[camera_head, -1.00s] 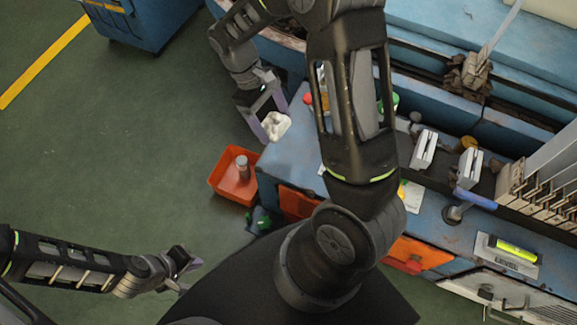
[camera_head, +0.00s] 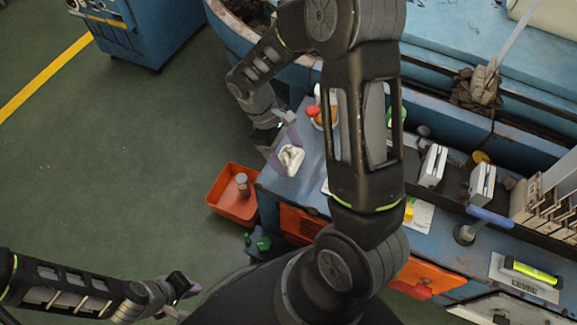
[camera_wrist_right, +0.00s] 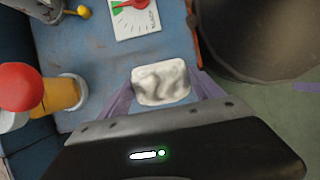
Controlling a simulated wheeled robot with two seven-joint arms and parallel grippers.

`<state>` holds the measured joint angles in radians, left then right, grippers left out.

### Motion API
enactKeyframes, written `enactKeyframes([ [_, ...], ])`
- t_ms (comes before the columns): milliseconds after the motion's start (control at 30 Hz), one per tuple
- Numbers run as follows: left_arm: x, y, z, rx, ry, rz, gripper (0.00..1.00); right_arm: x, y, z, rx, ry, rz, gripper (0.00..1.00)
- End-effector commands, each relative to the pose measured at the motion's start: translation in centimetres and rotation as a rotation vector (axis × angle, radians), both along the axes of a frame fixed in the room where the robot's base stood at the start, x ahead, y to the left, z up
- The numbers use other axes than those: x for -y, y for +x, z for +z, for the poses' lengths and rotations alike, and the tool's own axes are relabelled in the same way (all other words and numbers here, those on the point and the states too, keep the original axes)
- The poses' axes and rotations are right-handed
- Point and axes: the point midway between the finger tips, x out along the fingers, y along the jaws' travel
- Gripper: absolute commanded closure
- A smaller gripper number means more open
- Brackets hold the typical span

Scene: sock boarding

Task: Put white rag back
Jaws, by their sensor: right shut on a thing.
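The white rag (camera_head: 291,160) is a small crumpled bundle in the head view, over the left end of the blue bench top. My right gripper (camera_head: 282,150) is shut on it. In the right wrist view the rag (camera_wrist_right: 160,83) sits between the two purple fingers of the right gripper (camera_wrist_right: 163,92), over the blue surface. I cannot tell whether the rag touches the bench. My left gripper (camera_head: 188,289) is low at the left of the head view, over the green floor, far from the rag. Its fingers are too small to judge.
An orange bin (camera_head: 226,207) with a grey cylinder (camera_head: 242,184) stands beside the bench's left end. A red-topped yellow container (camera_wrist_right: 40,92) stands on the bench near the rag. A white card with a green and red marking (camera_wrist_right: 135,18) lies further along.

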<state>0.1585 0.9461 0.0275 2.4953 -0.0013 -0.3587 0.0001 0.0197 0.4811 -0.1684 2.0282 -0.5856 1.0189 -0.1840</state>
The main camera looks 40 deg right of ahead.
Motion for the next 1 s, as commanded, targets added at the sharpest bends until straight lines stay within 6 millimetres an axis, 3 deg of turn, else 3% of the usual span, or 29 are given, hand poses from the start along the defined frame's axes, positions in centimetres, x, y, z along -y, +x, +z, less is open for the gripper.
enactKeyframes([
  [100, 0.0, 0.0, -0.3, 0.000, 0.000, 0.000, 1.00, 0.0, 0.0, -1.0, 0.000, -0.001, 0.000, 0.63],
  [400, 0.0, 0.0, -0.4, 0.000, 0.000, 0.000, 1.00, 0.0, 0.0, -1.2, 0.001, -0.001, -0.001, 0.63],
  [700, 0.0, 0.0, -1.4, 0.000, 0.000, 0.001, 1.00, 0.0, 0.0, -4.7, -0.001, -0.001, -0.001, 0.63],
  [1000, 0.0, 0.0, -1.4, 0.000, 0.000, 0.001, 1.00, 0.0, 0.0, -4.8, 0.001, -0.001, -0.001, 0.63],
])
